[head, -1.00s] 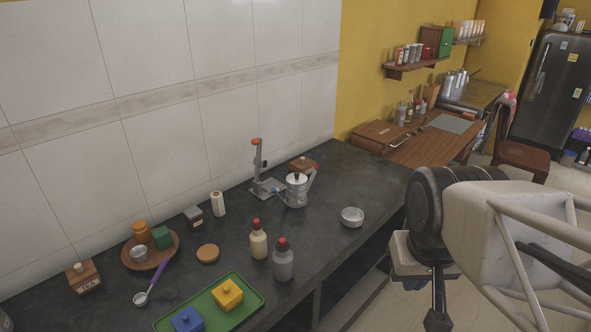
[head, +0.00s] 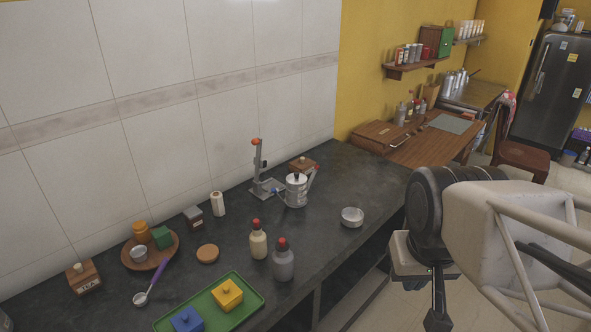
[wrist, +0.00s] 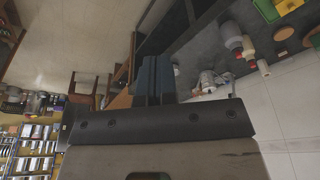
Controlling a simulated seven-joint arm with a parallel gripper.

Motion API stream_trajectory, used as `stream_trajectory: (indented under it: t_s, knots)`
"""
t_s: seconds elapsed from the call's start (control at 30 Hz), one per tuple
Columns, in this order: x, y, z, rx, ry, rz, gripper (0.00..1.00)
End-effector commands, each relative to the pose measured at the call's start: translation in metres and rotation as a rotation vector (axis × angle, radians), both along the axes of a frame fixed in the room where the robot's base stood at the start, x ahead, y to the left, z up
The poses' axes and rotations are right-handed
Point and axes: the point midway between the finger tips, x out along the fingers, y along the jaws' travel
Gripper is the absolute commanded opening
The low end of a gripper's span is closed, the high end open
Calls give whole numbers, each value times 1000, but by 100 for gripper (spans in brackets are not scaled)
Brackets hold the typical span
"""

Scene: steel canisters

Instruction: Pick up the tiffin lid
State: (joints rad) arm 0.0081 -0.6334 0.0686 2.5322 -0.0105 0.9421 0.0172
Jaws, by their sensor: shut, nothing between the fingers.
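No thing in view is clearly a tiffin lid. A small round steel dish (head: 352,217) sits on the dark counter near its right end in the head view; I cannot tell whether it is the lid. My gripper (wrist: 155,60) is shut and empty, with its dark fingers together in the wrist view. In the head view my arm is at the right, beyond the counter's front edge and well apart from the dish.
A moka pot (head: 297,191) stands left of the dish. Two bottles with red caps (head: 258,244) (head: 283,264) stand nearer the front. A green tray (head: 245,309) holds yellow and blue boxes. Shelves with steel canisters (wrist: 35,148) show in the wrist view.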

Motion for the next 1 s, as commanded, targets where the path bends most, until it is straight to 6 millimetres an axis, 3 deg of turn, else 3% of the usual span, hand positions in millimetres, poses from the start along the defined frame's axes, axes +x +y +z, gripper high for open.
stream_trajectory:
  t_s: [0.07,0.63,1.0]
  knots:
    - [0,0,0,0,0,0,11]
    - [0,0,0,0,0,0,98]
    - [3,1,0,10,5,-8,100]
